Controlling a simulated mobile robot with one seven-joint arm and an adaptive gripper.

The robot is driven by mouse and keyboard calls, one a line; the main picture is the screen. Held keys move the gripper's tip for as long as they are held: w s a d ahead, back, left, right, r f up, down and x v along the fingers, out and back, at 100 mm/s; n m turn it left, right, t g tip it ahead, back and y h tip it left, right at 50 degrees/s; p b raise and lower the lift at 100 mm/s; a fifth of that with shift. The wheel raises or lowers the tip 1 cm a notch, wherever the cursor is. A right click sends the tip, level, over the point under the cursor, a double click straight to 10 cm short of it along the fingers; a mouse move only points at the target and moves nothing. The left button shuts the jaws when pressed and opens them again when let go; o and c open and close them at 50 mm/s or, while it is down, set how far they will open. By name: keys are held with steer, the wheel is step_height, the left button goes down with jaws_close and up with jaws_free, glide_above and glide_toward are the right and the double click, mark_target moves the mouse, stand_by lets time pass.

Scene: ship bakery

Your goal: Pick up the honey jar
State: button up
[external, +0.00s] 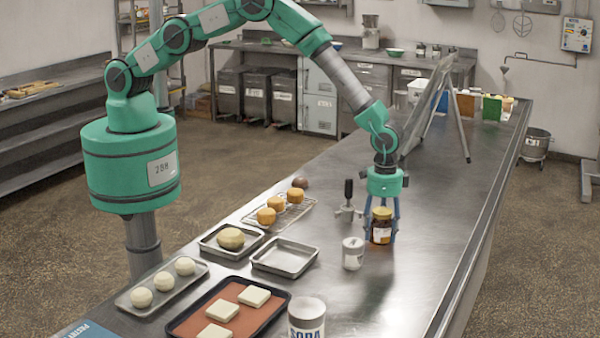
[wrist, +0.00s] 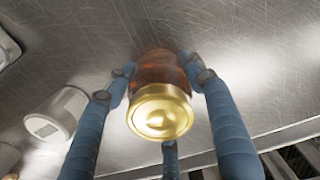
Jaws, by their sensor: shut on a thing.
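The honey jar (external: 381,229) is an amber glass jar with a gold lid and a pale label. It is upright at the steel counter, and I cannot tell whether its base touches the surface. My gripper (external: 381,237) points straight down over it, with its blue fingers closed around the jar's sides. In the wrist view the jar's gold lid (wrist: 160,112) faces the camera between the fingers, and the amber body shows beyond it. The jar's base is hidden there.
A white-lidded canister (external: 353,254) stands close left of the jar, and a small metal stand with a black knob (external: 348,198) is behind it. An empty tray (external: 285,258) lies further left. A tilted board on legs (external: 425,105) stands behind. The counter to the right is clear.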

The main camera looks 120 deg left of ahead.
mark_target(383, 210)
steer(key=shift+r, duration=0.85)
steer(key=shift+r+b, duration=0.5)
steer(key=shift+r, duration=0.35)
steer(key=s, duration=0.5)
steer(key=s+d+r+b, duration=0.1)
steer(key=s, duration=0.4)
steer(key=s+d+b, duration=0.1)
steer(key=s, duration=0.4)
steer(key=shift+s+r, duration=0.25)
steer(key=shift+s, duration=0.15)
